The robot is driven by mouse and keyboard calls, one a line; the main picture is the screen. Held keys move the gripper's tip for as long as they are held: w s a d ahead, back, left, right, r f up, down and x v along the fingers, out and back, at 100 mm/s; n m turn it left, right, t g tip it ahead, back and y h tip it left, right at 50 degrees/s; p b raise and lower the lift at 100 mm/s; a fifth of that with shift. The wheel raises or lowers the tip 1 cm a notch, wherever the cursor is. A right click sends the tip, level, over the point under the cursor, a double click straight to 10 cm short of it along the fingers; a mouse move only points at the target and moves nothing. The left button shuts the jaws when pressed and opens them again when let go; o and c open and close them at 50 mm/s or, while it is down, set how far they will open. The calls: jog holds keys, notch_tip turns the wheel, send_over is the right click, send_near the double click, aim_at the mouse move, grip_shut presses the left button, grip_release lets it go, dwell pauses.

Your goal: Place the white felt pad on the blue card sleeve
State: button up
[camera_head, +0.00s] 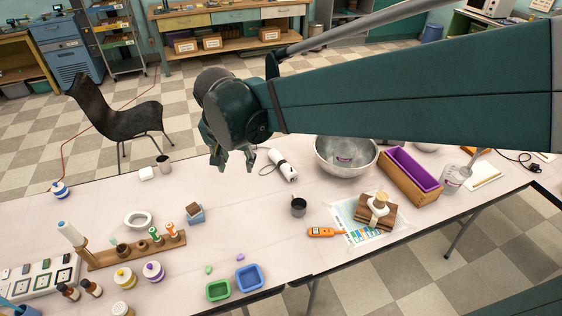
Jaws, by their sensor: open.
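A small white block-like piece (147,173), which looks like the white felt pad, lies near the far edge of the table at the left. A small blue sleeve-like piece (196,219) lies nearer the front, with a brown block at its top; I take it for the blue card sleeve. My gripper (235,168) is open, with its fingers pointing down and apart near the table's far edge. It appears empty. In the picture it is right of the white piece and above and right of the blue one. Its height over the table is hard to tell.
A white corded tool (283,166) and a metal bowl (346,156) are right of my gripper. A wooden rack (137,250) and white ring dish (138,219) stand front left.

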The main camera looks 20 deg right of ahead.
jog(key=s+d+n+t, duration=0.1)
jog(key=s+d+n, duration=0.2)
jog(key=s+d, duration=0.3)
jog(key=s+d+r+n+t+y, duration=0.1)
jog(key=s+d+n+t, duration=0.1)
jog(key=s+d, duration=0.4)
jog(key=shift+s+d+n+t, duration=0.25)
jog(key=shift+s+n, duration=0.45)
jog(key=shift+s, duration=1.85)
jog(key=shift+a, duration=0.1)
